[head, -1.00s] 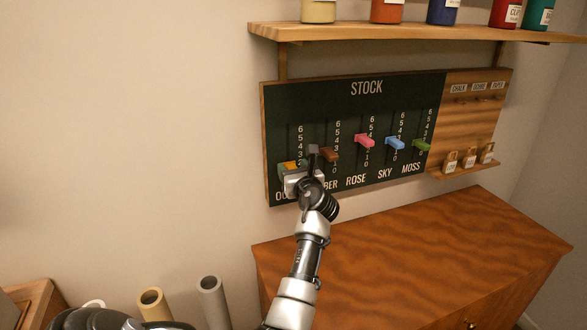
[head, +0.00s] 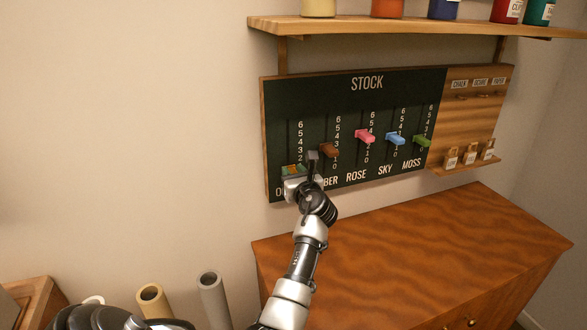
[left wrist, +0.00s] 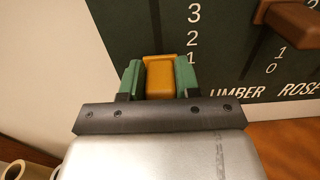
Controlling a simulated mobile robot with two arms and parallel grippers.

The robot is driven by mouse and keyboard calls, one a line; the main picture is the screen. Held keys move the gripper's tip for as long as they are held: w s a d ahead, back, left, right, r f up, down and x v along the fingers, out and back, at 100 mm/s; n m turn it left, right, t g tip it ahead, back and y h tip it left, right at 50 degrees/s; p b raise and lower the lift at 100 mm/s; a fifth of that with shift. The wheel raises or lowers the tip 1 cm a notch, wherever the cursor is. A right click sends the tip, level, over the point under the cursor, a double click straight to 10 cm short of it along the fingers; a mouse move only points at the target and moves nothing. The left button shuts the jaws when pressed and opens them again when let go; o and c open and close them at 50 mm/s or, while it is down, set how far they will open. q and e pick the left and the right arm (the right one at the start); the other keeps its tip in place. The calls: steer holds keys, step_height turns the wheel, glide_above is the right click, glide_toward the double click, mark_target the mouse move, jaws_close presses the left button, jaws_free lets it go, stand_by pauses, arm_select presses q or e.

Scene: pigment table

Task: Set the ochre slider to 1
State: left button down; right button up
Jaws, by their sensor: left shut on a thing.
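The ochre slider (left wrist: 159,76) is an orange-yellow block on the leftmost track of the dark STOCK board (head: 420,93). My left gripper (head: 293,169) is shut on it, with a green-padded finger on each side; the fingers also show in the left wrist view (left wrist: 158,80). In the left wrist view the slider's upper edge is about level with the 1 of its scale, below the 2 and 3. The gripper hides the lower track, the 0 and most of the ochre label. My right gripper is not in view.
To the right are the brown umber slider (head: 329,150), pink rose slider (head: 365,136), blue sky slider (head: 396,139) and green moss slider (head: 422,141). A shelf (head: 400,29) with jars is above. A wooden cabinet (head: 410,240) stands below.

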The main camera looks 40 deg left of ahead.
arm_select(q)
steer(key=c, duration=0.8)
jaws_free()
steer(key=shift+d, duration=0.1)
steer(key=b+v, duration=0.2)
steer(key=v, duration=0.8)
steer(key=shift+s+d, duration=0.2)
steer(key=shift+d, duration=0.1)
